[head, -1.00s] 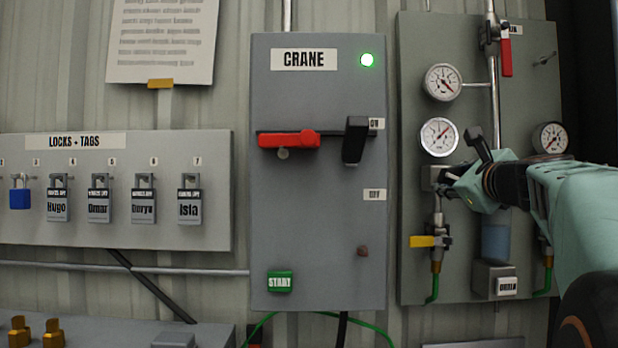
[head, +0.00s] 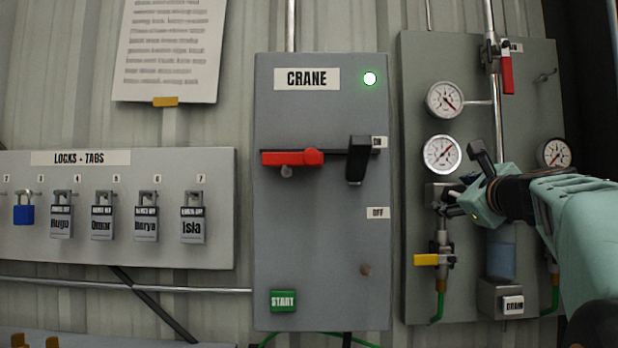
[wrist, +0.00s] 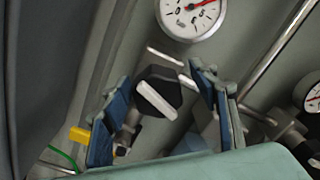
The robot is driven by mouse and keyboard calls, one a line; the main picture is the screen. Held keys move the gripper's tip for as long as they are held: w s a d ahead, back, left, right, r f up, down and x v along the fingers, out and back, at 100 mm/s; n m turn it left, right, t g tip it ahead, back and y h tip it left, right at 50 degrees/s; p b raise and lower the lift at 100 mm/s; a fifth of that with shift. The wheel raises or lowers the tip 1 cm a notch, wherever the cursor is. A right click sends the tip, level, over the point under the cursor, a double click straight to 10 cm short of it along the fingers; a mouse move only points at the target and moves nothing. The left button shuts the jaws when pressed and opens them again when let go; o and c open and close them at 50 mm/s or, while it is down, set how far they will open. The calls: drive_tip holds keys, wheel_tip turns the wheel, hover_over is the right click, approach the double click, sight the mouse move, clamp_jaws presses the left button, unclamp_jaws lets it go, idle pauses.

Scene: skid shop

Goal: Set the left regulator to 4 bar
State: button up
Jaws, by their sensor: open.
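The left regulator shows in the wrist view as a black knob (wrist: 158,93) with a white bar, lying between my open fingers and not visibly gripped. In the head view its body (head: 438,192) is partly hidden by my gripper (head: 457,203). In the wrist view my gripper (wrist: 160,78) has its blue-padded fingers apart on either side of the knob. The gauge above it (head: 442,154) has a red needle pointing to the upper right; the same gauge is cut off at the top of the wrist view (wrist: 192,14). Its exact reading is too small to tell.
A yellow-handled valve (head: 428,260) sits below the regulator. A red-handled valve (head: 507,75) and another gauge (head: 445,100) are above. A right gauge (head: 556,153) is beyond my arm. The CRANE box (head: 320,240) stands to the left.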

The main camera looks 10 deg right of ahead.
wheel_tip(320, 180, up, 10)
drive_tip(key=shift+f, duration=0.25)
idle(0.5)
